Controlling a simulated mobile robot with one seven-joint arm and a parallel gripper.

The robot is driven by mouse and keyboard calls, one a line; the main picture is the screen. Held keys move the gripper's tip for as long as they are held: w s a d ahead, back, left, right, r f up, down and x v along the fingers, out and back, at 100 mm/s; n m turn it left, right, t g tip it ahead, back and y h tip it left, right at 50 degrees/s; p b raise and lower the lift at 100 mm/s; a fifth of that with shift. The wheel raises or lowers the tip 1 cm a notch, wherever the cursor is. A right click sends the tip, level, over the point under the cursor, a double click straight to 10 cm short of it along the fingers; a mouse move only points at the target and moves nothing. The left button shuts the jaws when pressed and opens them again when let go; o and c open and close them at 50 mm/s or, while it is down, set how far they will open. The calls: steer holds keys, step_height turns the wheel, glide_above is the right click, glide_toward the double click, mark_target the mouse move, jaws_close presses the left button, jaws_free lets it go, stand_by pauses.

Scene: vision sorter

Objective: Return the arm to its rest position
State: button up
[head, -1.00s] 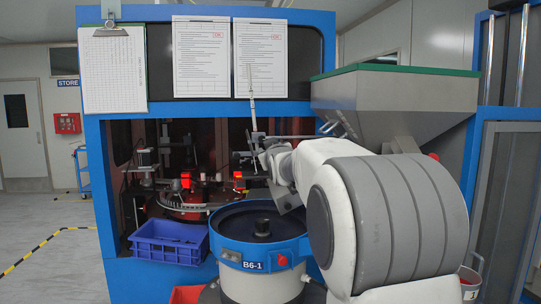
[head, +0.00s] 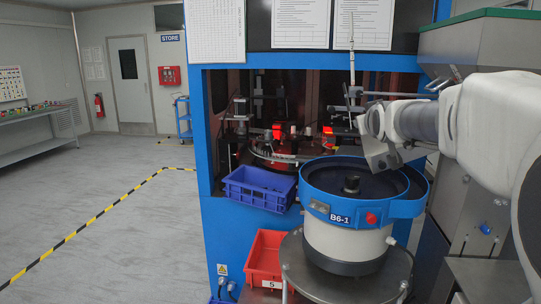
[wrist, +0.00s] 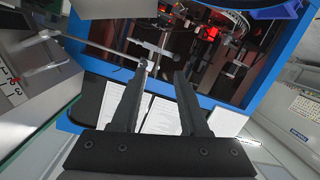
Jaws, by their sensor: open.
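My arm reaches in from the right in the head view, and its wrist end is above the blue-rimmed feeder bowl marked B6-1 (head: 313,181). In the wrist view my gripper (wrist: 161,72) shows two dark fingers standing apart with nothing between them. The fingertips are hard to make out in the head view. No object is held.
The blue machine frame (head: 233,243) stands behind the bowl, with a blue crate (head: 252,193) at its opening. A red bin (head: 263,262) sits lower, left of the bowl. A grey hopper (head: 482,45) is at the right. Open floor (head: 120,220) lies left.

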steer(key=s+a+f+g+y, duration=0.1)
steer(key=s+a+f+g, duration=0.2)
steer(key=s+f, duration=0.4)
steer(key=s+a+f+g+y, duration=0.1)
steer(key=s+a+f+g, duration=0.2)
steer(key=s, duration=1.4)
steer(key=s+a+f+m+g, duration=0.1)
steer(key=s+a+f+g, duration=0.2)
steer(key=s+f, duration=0.8)
steer(key=shift+s+a+g+y, duration=0.4)
steer(key=shift+s+a, duration=0.5)
steer(key=shift+s, duration=0.05)
